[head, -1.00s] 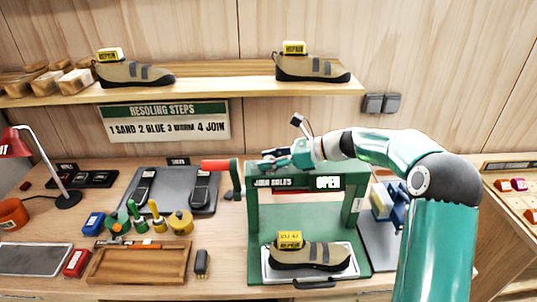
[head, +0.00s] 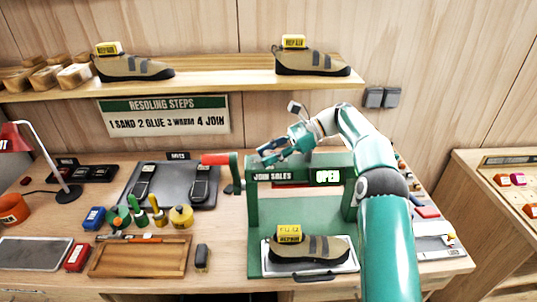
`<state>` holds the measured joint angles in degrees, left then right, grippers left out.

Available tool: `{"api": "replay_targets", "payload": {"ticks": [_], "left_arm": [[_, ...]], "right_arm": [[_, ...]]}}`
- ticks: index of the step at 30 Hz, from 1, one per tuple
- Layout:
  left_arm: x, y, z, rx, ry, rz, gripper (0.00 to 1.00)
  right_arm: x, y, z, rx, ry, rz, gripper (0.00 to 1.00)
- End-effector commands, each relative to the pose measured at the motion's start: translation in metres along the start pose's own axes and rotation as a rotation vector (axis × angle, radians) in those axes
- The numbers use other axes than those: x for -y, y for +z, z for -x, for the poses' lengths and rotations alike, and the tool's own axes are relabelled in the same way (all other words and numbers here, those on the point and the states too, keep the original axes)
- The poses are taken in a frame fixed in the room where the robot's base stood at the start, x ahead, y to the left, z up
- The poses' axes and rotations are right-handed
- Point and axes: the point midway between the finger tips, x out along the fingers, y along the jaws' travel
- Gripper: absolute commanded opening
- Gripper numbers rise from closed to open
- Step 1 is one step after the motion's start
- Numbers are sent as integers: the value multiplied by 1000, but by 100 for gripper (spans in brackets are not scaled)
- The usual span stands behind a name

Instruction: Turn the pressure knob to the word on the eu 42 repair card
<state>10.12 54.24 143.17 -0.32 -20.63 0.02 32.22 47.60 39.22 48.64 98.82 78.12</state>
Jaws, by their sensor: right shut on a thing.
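The green press (head: 251,211) stands on the bench, with "JOIN SOLES" and a lit "OPEN" panel (head: 328,177) on its front. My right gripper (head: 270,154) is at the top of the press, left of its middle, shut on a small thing. From its place this seems to be the pressure knob, but the fingers hide it and its setting. Yellow repair cards sit on the shoe in the press (head: 289,234), the left shelf shoe (head: 108,48) and the right shelf shoe (head: 294,41). Their sizes and words are too small to read. My left gripper is not in view.
A red-handled lever (head: 217,159) sticks out left of the press. Left on the bench are several glue pots and brushes (head: 181,217), a wooden tray (head: 137,271) and a dark tray (head: 128,200). My right arm covers the press's right side.

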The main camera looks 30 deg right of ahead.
Motion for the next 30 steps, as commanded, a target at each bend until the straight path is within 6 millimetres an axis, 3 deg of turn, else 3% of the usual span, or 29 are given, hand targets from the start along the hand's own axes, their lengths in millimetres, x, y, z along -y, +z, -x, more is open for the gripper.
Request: {"api": "replay_targets", "payload": {"ticks": [13,14,18,30], "left_arm": [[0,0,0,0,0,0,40],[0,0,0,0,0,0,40],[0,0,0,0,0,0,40],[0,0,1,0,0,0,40]], "right_arm": [[1,2,0,3,3,7,1],[1,2,0,3,3,7,39],[1,2,0,3,3,6,61],[0,1,0,1,5,4,61]]}}
